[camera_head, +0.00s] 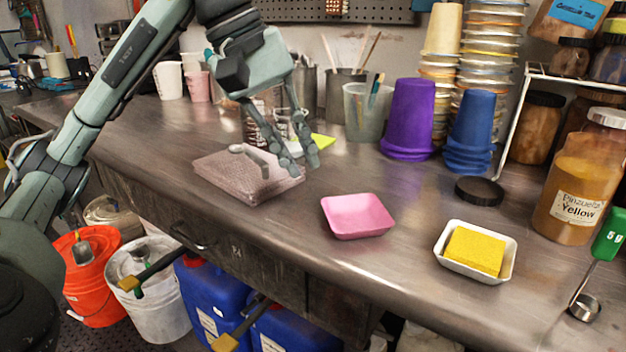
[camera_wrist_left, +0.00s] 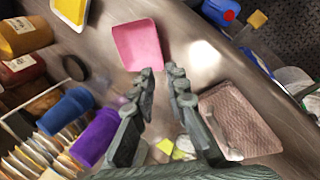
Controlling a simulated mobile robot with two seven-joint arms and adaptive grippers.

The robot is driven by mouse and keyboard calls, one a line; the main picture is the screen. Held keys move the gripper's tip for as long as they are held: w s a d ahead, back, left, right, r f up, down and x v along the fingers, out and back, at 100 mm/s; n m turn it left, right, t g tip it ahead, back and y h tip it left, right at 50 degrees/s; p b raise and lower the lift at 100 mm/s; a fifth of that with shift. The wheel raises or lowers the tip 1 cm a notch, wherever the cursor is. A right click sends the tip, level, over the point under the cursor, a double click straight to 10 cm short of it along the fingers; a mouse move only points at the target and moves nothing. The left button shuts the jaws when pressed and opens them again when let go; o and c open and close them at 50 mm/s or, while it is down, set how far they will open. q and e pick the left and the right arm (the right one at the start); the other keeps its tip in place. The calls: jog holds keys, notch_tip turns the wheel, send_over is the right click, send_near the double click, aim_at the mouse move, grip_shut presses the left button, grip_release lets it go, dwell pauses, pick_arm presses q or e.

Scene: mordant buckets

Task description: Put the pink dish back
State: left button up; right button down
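The pink dish (camera_head: 357,216) is a shallow square dish on the metal bench, near its front edge. It also shows in the left wrist view (camera_wrist_left: 138,45), just beyond my fingertips. My left gripper (camera_head: 301,164) is above the bench, to the left of the dish and behind it, apart from it. In the left wrist view its fingers (camera_wrist_left: 162,75) stand a little apart with nothing between them. My right gripper is in neither view.
A white dish (camera_head: 447,263) with a yellow sponge (camera_head: 474,250) stands to the right. A black lid (camera_head: 479,191), a purple cup stack (camera_head: 408,120) and a blue cup stack (camera_head: 470,132) stand behind. Bare bench surrounds the pink dish.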

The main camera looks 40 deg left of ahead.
pick_arm(q)
jog(key=v, duration=0.3)
